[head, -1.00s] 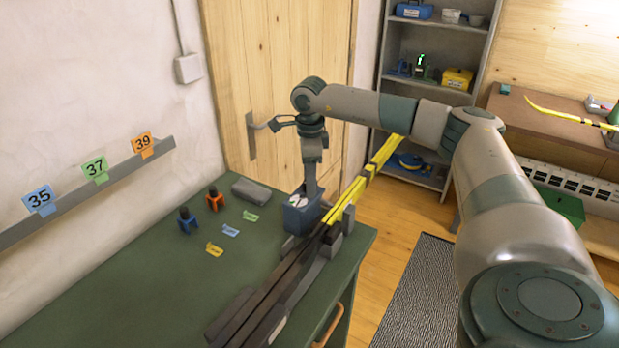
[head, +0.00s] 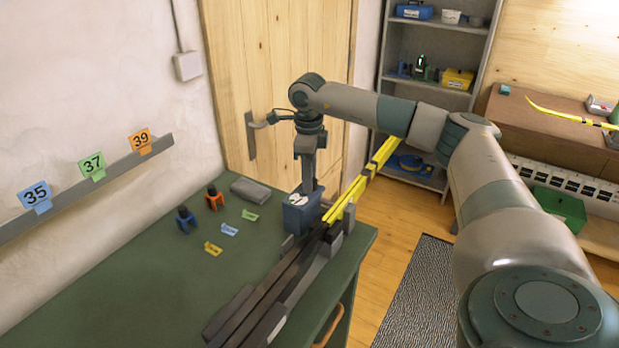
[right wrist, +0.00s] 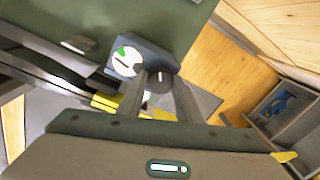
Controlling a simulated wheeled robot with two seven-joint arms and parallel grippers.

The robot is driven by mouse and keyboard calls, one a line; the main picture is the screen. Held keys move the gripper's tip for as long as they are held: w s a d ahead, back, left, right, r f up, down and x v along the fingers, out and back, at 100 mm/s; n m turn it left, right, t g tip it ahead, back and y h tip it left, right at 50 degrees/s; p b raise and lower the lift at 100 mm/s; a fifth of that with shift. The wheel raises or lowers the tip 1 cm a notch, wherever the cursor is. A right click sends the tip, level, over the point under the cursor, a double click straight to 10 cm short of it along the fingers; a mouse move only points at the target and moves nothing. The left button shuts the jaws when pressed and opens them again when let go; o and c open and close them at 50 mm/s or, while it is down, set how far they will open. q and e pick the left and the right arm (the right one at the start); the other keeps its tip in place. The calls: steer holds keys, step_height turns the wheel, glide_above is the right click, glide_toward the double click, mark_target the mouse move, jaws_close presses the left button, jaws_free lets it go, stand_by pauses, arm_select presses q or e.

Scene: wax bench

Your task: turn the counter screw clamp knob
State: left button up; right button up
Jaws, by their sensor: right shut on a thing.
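The counter's screw clamp is a blue-grey box (head: 301,214) at the far end of the dark green bench, with a white and green dial on top. In the right wrist view the dial (right wrist: 124,61) shows beside a dark round knob (right wrist: 161,80) with a light mark. My right gripper (head: 309,188) points down onto the box, and its two fingers are shut on the knob, one on each side. In the head view the knob is hidden by the gripper. My left gripper is not in view.
A wooden door (head: 240,70) stands behind.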

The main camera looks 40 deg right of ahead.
steer(key=o, duration=1)
steer(key=shift+o, duration=0.2)
steer(key=shift+r, duration=0.2)
steer(key=shift+r+b, duration=0.35)
steer(key=shift+r, duration=0.2)
step_height(320, 180, up, 16)
steer(key=b, duration=0.2)
steer(key=shift+s+a, duration=0.25)
steer(key=shift+a, duration=0.15)
